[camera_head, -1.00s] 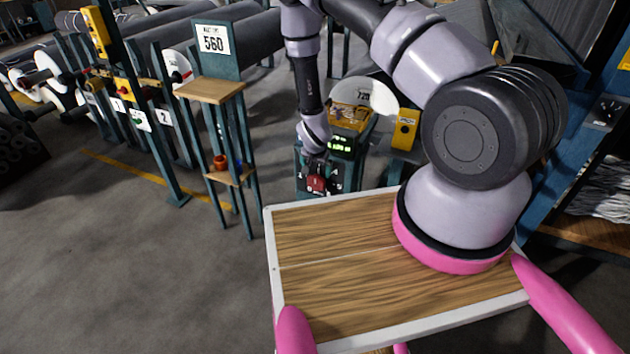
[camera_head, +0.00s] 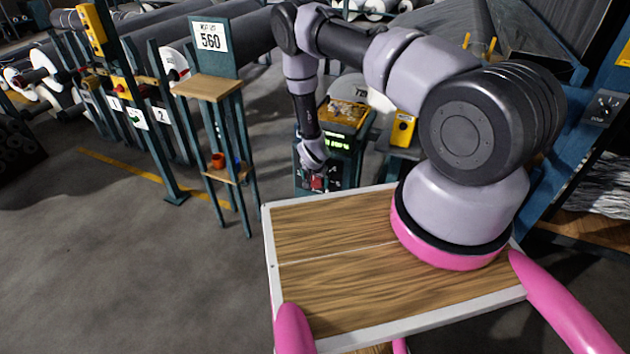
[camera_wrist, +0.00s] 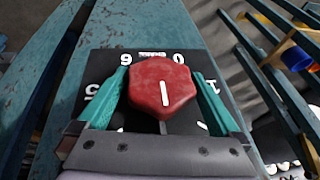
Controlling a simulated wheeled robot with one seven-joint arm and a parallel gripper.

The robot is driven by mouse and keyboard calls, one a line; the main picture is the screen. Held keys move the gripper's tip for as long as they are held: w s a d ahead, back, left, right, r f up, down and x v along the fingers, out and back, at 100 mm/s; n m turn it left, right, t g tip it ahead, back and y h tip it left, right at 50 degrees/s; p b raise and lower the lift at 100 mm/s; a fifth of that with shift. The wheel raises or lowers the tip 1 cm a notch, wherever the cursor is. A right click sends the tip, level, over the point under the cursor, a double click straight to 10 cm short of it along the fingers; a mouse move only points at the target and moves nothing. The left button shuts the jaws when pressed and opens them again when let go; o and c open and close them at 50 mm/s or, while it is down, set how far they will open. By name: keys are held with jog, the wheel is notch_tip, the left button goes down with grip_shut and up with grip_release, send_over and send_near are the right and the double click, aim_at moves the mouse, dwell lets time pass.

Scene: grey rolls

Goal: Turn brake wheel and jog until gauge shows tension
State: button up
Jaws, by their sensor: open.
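The red brake wheel (camera_wrist: 162,88) is a faceted knob with a white pointer line, on a black dial plate with white numbers. In the head view my gripper (camera_head: 313,172) is low at the teal control stand, and the red wheel (camera_head: 318,184) is partly hidden. A green lit display (camera_head: 338,141) sits above it; its reading is too small to make out.
A yellow control box (camera_head: 402,130) stands right of the display. A teal stand with a wooden shelf (camera_head: 207,88) and a 560 sign is at the left. A dark switch panel (camera_head: 604,107) is at the right edge. Grey floor (camera_head: 130,250) is clear at the lower left.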

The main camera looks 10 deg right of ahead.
jog(key=c, duration=1.1)
jog(key=shift+a, duration=0.15)
jog(key=shift+n+g+h, duration=0.3)
jog(key=shift+g+h, duration=0.3)
jog(key=shift+h, duration=0.4)
jog(key=g+h, duration=0.1)
jog(key=h, duration=0.1)
jog(key=shift+n+g+h, duration=0.3)
jog(key=shift+g, duration=0.1)
jog(key=shift+n+g+h, duration=0.3)
jog(key=shift+g+h, duration=0.4)
jog(key=shift+h, duration=0.4)
